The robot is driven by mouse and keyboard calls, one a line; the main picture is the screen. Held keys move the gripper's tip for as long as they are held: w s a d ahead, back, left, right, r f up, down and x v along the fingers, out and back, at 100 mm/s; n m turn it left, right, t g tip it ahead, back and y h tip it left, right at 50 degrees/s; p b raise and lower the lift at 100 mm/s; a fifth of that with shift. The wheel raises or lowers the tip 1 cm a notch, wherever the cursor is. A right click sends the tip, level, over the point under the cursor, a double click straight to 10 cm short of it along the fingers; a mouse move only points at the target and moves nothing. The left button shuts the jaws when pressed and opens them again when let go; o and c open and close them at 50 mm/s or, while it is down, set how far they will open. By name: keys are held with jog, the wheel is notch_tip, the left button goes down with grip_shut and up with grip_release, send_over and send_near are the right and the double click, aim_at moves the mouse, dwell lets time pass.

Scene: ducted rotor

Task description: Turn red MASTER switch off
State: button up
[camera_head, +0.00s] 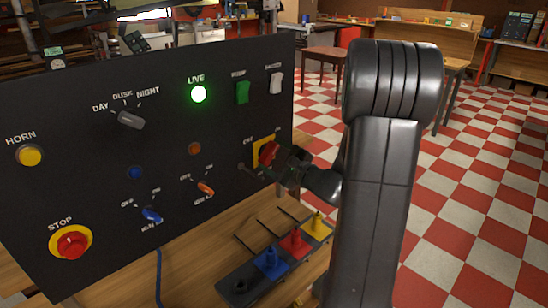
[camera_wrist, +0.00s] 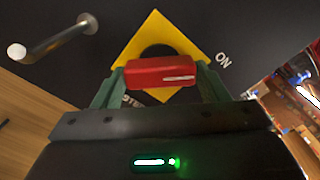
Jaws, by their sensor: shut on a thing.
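The red MASTER switch (camera_wrist: 160,71) is a red handle in front of a yellow plate (camera_wrist: 150,32) with a dark round centre. In the wrist view my gripper (camera_wrist: 159,77) has a green finger at each end of the red handle and is shut on it. The word ON shows to the right of the plate, and part of another word shows below it. In the head view the red handle (camera_head: 268,152) is at the right end of the black panel, in front of the yellow plate (camera_head: 260,145). My gripper (camera_head: 273,158) reaches it from the right and partly hides it.
A metal peg (camera_wrist: 60,37) juts out beside the switch.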

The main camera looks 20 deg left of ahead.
jog(key=shift+f+b, duration=0.2)
jog(key=shift+b, duration=0.45)
jog(key=shift+o, duration=0.2)
jog(key=n+b, duration=0.1)
jog(key=b, duration=0.2)
jog(key=n+b, duration=0.2)
jog(key=shift+f+b, duration=0.25)
jog(key=shift+b, duration=0.15)
jog(key=n+b, duration=0.6)
jog(key=b, duration=0.6)
jog(key=shift+b, duration=0.4)
jog(key=n+b, duration=0.5)
jog(key=b, duration=0.4)
jog(key=n+b, duration=0.2)
jog(key=b, duration=0.1)
jog(key=shift+r, duration=0.15)
jog(key=shift+r+n+b, duration=0.15)
jog(key=shift+n+b, duration=0.65)
jog(key=shift+c, duration=0.2)
jog(key=shift+o, duration=0.2)
jog(key=shift+r+n, duration=0.1)
jog(key=shift+n, duration=0.2)
